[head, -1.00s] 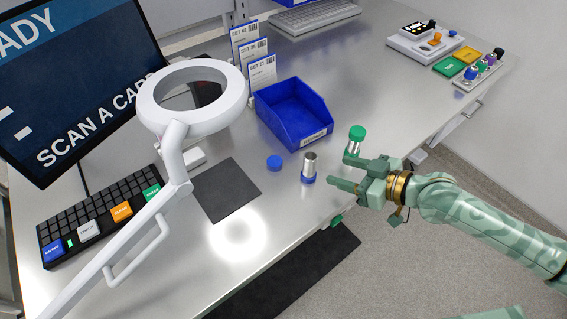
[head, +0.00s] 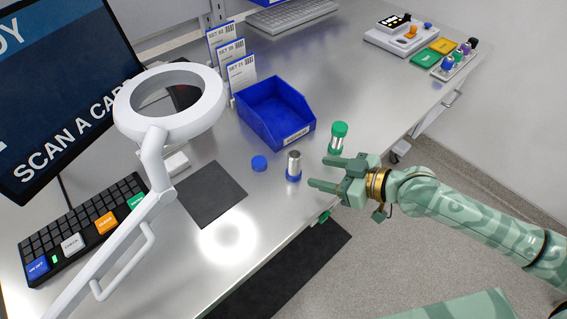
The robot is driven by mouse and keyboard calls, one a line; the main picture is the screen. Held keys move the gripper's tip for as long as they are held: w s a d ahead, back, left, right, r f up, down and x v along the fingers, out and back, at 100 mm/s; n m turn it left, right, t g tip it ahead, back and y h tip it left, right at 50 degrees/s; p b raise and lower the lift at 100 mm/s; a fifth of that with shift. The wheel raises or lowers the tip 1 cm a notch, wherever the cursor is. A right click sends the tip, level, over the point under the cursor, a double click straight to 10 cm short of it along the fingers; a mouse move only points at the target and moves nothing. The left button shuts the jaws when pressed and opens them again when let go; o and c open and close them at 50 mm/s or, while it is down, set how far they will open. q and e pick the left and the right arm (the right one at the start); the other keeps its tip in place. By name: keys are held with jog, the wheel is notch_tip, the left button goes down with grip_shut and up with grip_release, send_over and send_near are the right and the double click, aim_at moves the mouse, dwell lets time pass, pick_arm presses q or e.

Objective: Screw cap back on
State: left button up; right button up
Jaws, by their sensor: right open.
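A metal canister (head: 294,163) with a blue base ring stands upright on the bench in the head view, its top uncovered. A round blue cap (head: 259,163) lies on the bench just left of it. A second canister with a green top (head: 338,132) stands behind and to the right. My right gripper (head: 318,172) is open and empty, its fingers pointing left. The fingertips are just right of the uncovered canister, apart from it. My left gripper is not in view.
A blue bin (head: 284,133) stands behind the canisters. A dark mat (head: 210,194) lies left of the cap, with a white ring magnifier lamp (head: 215,105) overhanging nearby. A keypad (head: 65,245) lies at left. The bench's front edge is close to the gripper.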

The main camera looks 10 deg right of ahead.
jog(key=shift+n+h, duration=0.6)
jog(key=shift+n, duration=0.1)
jog(key=s+a, duration=0.1)
jog(key=s+a+f, duration=0.1)
jog(key=s+a, duration=0.1)
jog(key=s, duration=0.1)
jog(key=shift+a+f, duration=0.3)
jog(key=shift+f, duration=0.05)
jog(key=s+d+f+m+g+h, duration=0.1)
jog(key=s+d+f+m+h, duration=0.1)
jog(key=s+d+f+h, duration=0.4)
jog(key=s+d+f+m+g+h, duration=0.1)
jog(key=s+d+f+m+h, duration=0.15)
jog(key=s+d+h, duration=0.4)
jog(key=s+f+g+y, duration=0.15)
jog(key=s+f, duration=0.35)
jog(key=f, duration=0.8)
jog(key=s+f+g+y, duration=0.1)
jog(key=s+f+g, duration=0.25)
jog(key=f, duration=0.95)
jog(key=s+f+m, duration=0.1)
jog(key=s+f, duration=0.3)
jog(key=s, duration=0.4)
jog(key=s+f+m+y, duration=0.1)
jog(key=s+f+m, duration=0.1)
jog(key=s+f, duration=0.2)
jog(key=s, duration=0.3)
jog(key=shift+s+d+f+g, duration=0.15)
jog(key=shift+s+f+g, duration=0.25)
